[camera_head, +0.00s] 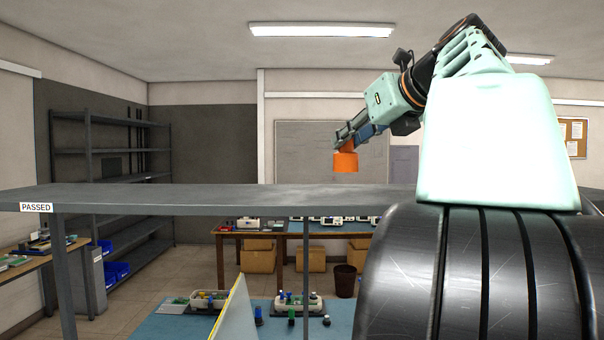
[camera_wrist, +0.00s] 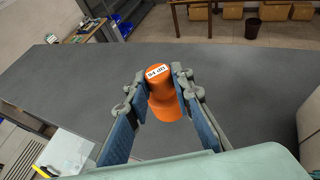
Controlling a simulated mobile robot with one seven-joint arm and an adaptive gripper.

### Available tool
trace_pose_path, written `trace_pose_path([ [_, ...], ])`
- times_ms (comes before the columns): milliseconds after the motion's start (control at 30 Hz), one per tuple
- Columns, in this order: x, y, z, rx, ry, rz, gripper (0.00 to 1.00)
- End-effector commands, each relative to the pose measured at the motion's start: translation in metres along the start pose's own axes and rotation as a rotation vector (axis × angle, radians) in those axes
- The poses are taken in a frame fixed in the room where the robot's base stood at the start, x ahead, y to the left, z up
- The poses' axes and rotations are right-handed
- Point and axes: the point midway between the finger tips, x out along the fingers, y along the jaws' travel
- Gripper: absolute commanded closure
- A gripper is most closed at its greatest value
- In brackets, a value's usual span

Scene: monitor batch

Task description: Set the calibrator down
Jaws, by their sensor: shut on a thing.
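The calibrator (camera_wrist: 164,96) is an orange stepped cylinder with a white label on its top end. My gripper (camera_wrist: 160,88) is shut on it, with one finger on each side. In the head view the orange calibrator (camera_head: 346,162) hangs below my gripper (camera_head: 347,146), above the grey shelf (camera_head: 200,196) marked "PASSED". A gap shows between the calibrator's lower end and the shelf in the head view. In the wrist view the bare grey shelf top (camera_wrist: 90,75) lies behind the calibrator.
The shelf top looks clear. A "PASSED" label (camera_head: 37,207) is on its front edge at the left. Below and behind are a workbench (camera_head: 225,236) with instruments, cardboard boxes (camera_head: 258,258) and a dark bin (camera_head: 346,281). Empty racks (camera_head: 105,152) stand at the back left.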

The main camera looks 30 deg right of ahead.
Motion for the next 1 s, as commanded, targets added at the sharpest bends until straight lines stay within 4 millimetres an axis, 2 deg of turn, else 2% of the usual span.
trace_pose_path([
  [233, 0.018, 0.007, -0.012, 0.000, -0.001, 0.000, 1.00],
  [500, 0.032, 0.008, -0.040, 0.001, -0.001, -0.002, 1.00],
  [900, 0.034, 0.009, -0.044, 0.000, -0.002, 0.000, 1.00],
  [933, 0.034, 0.008, -0.043, 0.000, -0.001, 0.000, 0.77],
  [1000, 0.034, 0.008, -0.043, 0.000, -0.001, 0.000, 0.69],
])
